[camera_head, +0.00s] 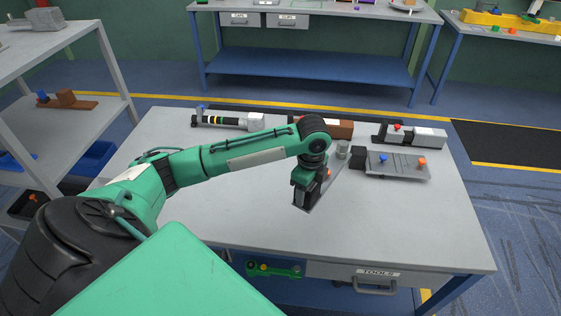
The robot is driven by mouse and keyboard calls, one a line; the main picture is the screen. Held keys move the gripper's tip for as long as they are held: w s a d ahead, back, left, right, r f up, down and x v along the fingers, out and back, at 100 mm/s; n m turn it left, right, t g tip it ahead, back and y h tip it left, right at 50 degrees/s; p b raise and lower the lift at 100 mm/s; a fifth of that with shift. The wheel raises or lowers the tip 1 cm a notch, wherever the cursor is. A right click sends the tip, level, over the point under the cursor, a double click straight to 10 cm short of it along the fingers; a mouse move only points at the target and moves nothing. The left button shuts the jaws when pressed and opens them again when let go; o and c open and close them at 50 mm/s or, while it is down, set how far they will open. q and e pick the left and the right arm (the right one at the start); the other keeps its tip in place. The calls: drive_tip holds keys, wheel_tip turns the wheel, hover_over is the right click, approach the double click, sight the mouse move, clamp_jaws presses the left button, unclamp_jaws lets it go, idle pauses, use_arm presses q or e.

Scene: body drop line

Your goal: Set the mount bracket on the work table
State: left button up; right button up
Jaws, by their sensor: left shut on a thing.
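My left gripper (307,198) points down over the middle of the work table (240,215). It is shut on a grey flat piece, which I take to be the mount bracket (335,172). The piece runs from under the fingers toward the back right, with a small orange part and a grey cylinder at its far end. The gripper and wrist hide much of it. It is low at the table top; I cannot tell whether it rests on it. My right gripper is not in view.
A grey plate with blue and orange knobs (398,166) lies to the right. A grey block assembly (412,136), a brown block (340,129) and a cylindrical tool (228,122) line the back edge. The front of the table is clear. A shelf (62,133) stands left.

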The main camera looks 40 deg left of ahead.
use_arm(q)
drive_tip(key=w+a+r+m+b, duration=0.5)
drive_tip(key=w+a+r+m, duration=0.1)
drive_tip(key=m, duration=0.6)
drive_tip(key=shift+m, duration=0.4)
wheel_tip(320, 180, down, 20)
drive_tip(key=p, duration=0.3)
drive_tip(key=shift+r, duration=0.1)
drive_tip(key=shift+s, duration=0.1)
drive_tip(key=o, duration=1.4)
drive_tip(key=shift+a, duration=0.1)
drive_tip(key=shift+c, duration=0.2)
drive_tip(key=shift+s, duration=0.1)
wheel_tip(320, 180, up, 12)
drive_tip(key=b, duration=0.1)
drive_tip(key=shift+b, duration=0.3)
